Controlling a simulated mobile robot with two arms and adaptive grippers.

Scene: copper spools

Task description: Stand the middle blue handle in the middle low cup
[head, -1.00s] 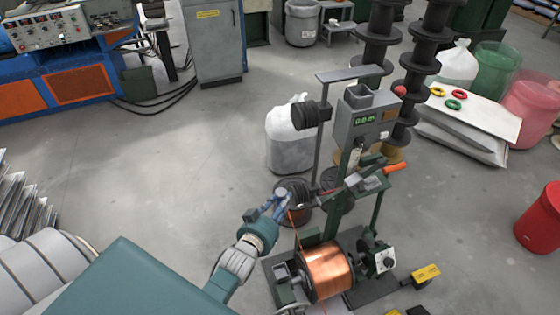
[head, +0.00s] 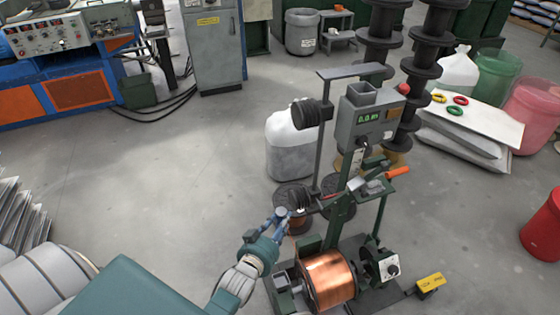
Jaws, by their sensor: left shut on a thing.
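My left gripper (head: 281,215) is low in the middle of the head view, just left of the green winding machine (head: 335,215). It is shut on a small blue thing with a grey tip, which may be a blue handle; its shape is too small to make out. My gripper partly covers the floor spool (head: 293,196) behind it. I cannot pick out any low cup or other blue handle. My right gripper is not in view.
A copper spool (head: 328,281) sits low on the machine. A white sack (head: 292,150) stands behind it, with black spool stacks (head: 420,70) at the back. A yellow box (head: 430,284) and a red bin (head: 543,225) are on the right.

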